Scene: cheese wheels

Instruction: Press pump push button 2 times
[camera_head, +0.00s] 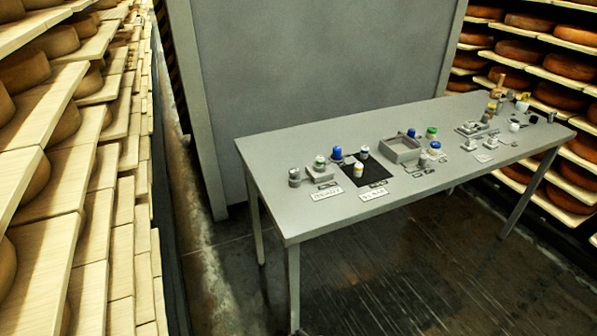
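Several small items stand on a grey table (300,215), and they are too small for me to tell which one is the pump push button. A blue-topped item (337,153) stands a little to the right. A grey open box (401,150) is near the middle, with another blue-topped item (435,149) and a green-topped item (431,133) by it. My gripper is not in view.
White label cards (326,193) lie along the front. More small items (490,143) fill the right end. Cheese shelves (95,200) flank the table, and a grey panel (310,65) stands behind.

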